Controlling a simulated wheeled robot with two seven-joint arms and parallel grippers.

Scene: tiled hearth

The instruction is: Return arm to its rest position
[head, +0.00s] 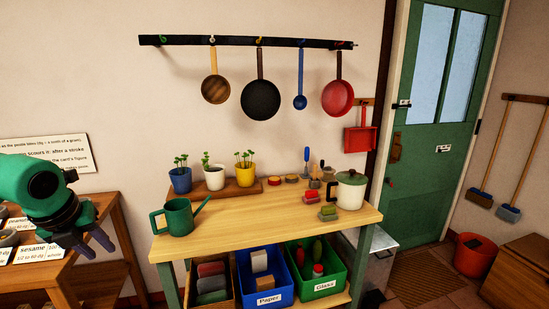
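My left arm is green and black and comes in from the left edge. Its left gripper (91,244) points down and to the right, with its dark fingers spread apart and nothing seen between them. It is in front of the right end of the side table (117,228), left of the workbench and apart from the green watering can (178,217). My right gripper is not in view.
The wooden workbench (255,225) holds a blue pot (181,183), white pot (214,179), yellow pot (245,175) and lidded pot (348,191). Bins stand below, including a blue one (267,298) and a green one (324,288). Pans hang above. A green door (428,165) is at right.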

